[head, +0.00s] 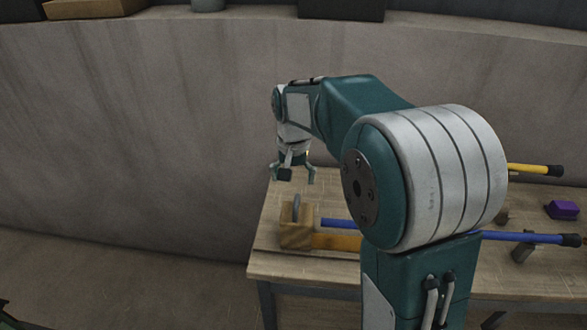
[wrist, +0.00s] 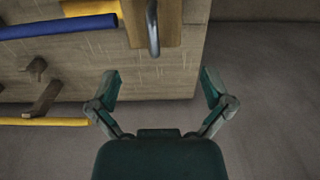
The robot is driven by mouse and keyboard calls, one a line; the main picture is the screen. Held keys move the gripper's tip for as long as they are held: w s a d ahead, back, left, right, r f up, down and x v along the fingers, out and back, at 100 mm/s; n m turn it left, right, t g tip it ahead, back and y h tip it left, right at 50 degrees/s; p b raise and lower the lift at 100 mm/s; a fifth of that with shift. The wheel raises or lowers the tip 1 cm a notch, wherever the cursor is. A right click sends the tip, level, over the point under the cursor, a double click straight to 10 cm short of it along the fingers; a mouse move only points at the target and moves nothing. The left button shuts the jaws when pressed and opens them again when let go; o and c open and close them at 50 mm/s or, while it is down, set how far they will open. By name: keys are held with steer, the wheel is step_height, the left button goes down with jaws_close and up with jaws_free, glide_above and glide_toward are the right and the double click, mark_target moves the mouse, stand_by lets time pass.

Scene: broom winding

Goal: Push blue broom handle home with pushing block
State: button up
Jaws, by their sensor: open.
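The pushing block (head: 296,236) is a light wooden block with an upright grey metal handle (head: 297,205), at the table's left end. In the wrist view the metal handle (wrist: 153,30) shows at the top, with the wooden block (wrist: 180,22) beside it. The blue broom handle (head: 340,223) lies lengthwise, its near end close to the block; my arm hides its middle. It also shows in the wrist view (wrist: 55,28), a small gap from the block. My gripper (head: 294,174) is open and empty above the block; the wrist view shows both fingers apart (wrist: 160,82).
The wooden table (head: 275,260) ends just left of the block. An orange-brown wooden strip (head: 338,242) lies beside the blue handle. A yellow handle (head: 530,169) and a purple block (head: 562,209) are at the right. Dark brackets (wrist: 43,98) stand on the tabletop.

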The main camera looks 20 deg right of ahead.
mark_target(296, 200)
steer(key=f, duration=0.1)
steer(key=d+f, duration=0.1)
steer(key=f, duration=0.1)
steer(key=shift+d, duration=0.2)
steer(key=f, duration=0.3)
steer(key=shift+a+f, duration=0.1)
steer(key=shift+a, duration=0.3)
steer(key=shift+a+f, duration=0.1)
steer(key=shift+f, duration=0.55)
steer(key=shift+d+f, duration=0.3)
steer(key=shift+a, duration=0.15)
jaws_close()
steer(key=shift+s+f, duration=0.1)
steer(key=shift+s, duration=0.05)
